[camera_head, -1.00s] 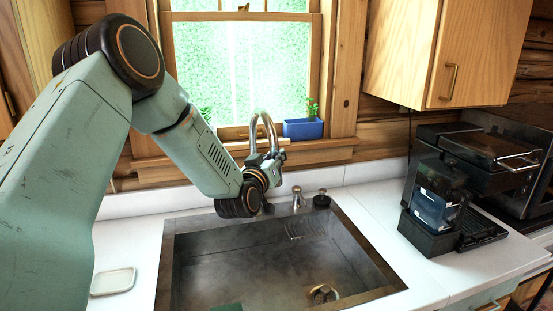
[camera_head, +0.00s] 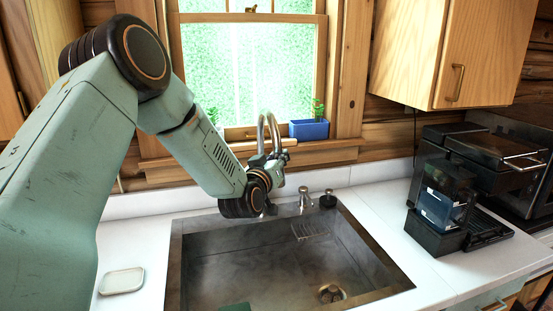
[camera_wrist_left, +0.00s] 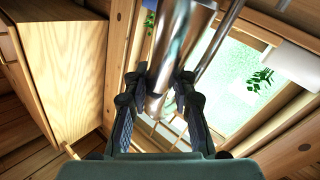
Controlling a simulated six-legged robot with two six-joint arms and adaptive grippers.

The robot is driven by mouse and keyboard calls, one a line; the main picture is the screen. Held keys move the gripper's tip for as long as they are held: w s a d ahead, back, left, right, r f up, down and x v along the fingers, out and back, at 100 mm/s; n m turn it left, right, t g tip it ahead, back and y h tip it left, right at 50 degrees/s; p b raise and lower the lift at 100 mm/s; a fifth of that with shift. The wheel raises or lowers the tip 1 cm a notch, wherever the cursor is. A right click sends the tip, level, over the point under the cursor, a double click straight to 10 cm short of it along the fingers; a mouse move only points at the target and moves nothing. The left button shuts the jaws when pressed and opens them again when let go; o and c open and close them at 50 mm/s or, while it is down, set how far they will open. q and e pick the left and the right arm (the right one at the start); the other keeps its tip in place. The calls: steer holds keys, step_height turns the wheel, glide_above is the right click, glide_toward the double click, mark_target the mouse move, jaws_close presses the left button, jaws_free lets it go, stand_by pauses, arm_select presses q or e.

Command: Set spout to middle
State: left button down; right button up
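The chrome faucet spout (camera_head: 262,124) arches up behind the sink (camera_head: 185,262), in front of the window. My left gripper (camera_head: 274,162) is at the faucet in the head view, partly hidden by my own wrist. In the left wrist view, the silvery spout (camera_wrist_left: 168,58) comes down between the two dark fingers of the left gripper (camera_wrist_left: 160,76). The fingers are spread, one on each side of the spout. Their tips are very close to it, and contact is hard to judge. The spout's outlet is hidden in the head view. My right gripper is not in view.
A blue planter (camera_head: 309,129) stands on the sill right of the spout. A soap pump (camera_head: 305,198) and a dark knob (camera_head: 328,198) are at the sink's back edge. A coffee machine (camera_head: 440,205) is on the right counter, a white soap dish (camera_head: 122,281) on the left.

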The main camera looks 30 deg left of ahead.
arm_select(q)
steer(key=c, duration=1.5)
jaws_free()
steer(key=shift+f, duration=0.2)
steer(key=o, duration=0.4)
steer(key=shift+s+a+r, duration=0.1)
steer(key=shift+s+r, duration=0.05)
steer(key=shift+s, duration=0.05)
steer(key=shift+c, duration=0.2)
steer(key=shift+s, duration=0.1)
steer(key=v, duration=1.1)
steer(key=shift+s, duration=0.4)
